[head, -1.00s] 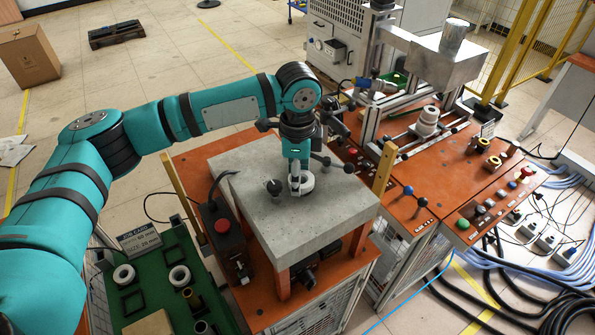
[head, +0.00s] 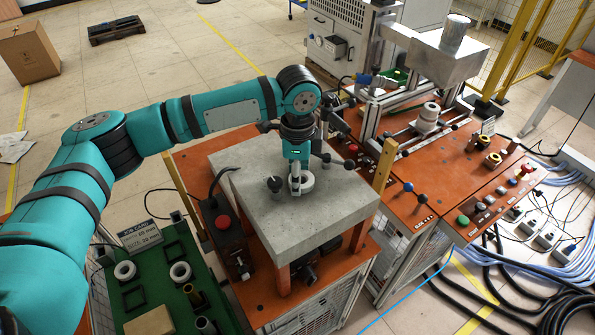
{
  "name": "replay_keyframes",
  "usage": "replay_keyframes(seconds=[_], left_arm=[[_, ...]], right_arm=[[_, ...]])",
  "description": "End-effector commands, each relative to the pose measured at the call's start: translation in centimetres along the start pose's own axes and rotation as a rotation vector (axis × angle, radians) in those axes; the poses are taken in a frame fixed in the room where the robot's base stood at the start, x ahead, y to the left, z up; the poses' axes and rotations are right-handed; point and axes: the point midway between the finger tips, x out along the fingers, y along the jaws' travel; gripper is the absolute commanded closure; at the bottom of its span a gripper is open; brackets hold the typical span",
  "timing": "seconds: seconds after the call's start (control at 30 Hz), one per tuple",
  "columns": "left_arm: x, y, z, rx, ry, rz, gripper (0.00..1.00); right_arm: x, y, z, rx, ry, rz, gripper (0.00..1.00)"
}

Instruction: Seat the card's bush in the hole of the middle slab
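The grey slab (head: 330,215) lies on an orange-legged stand in the middle. My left gripper (head: 298,185) points down at the slab's top and appears shut on a white ring-shaped bush (head: 308,183). The bush is at or just above the slab; the fingers hide part of it, and I cannot tell whether it sits in a hole. The job card (head: 141,236) stands at the back of the green tray (head: 155,297); its small print is hard to read. Two white bushes (head: 125,270) (head: 180,272) and brass and grey ones (head: 194,295) (head: 205,325) are in the tray. My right gripper is not in view.
A control box with a red button (head: 222,222) is beside the slab. The heater machine (head: 445,65) and another orange bench (head: 470,190) are to the right, with posts and knobs nearby.

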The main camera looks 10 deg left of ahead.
Motion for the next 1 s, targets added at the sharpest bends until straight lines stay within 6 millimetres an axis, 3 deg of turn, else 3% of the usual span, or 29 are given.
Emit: replay_keyframes(seconds=[0.3,0.33,0.53,0.83,1.0], left_arm=[[0.3,0.0,0.0,0.0,0.001,-0.001,0.89],[0.3,0.0,0.0,0.0,0.001,-0.001,0.48],[0.3,0.0,0.0,0.0,0.0,-0.001,0.23],[0.1,0.0,0.0,0.0,0.0,-0.001,0.23],[-2.1,-0.1,-0.1,0.0,0.002,-0.004,0.23]], right_arm=[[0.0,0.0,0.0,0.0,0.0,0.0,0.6],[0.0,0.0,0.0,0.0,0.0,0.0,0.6],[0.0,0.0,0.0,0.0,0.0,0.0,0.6],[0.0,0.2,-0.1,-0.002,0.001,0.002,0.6],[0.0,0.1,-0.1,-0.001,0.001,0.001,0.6]])
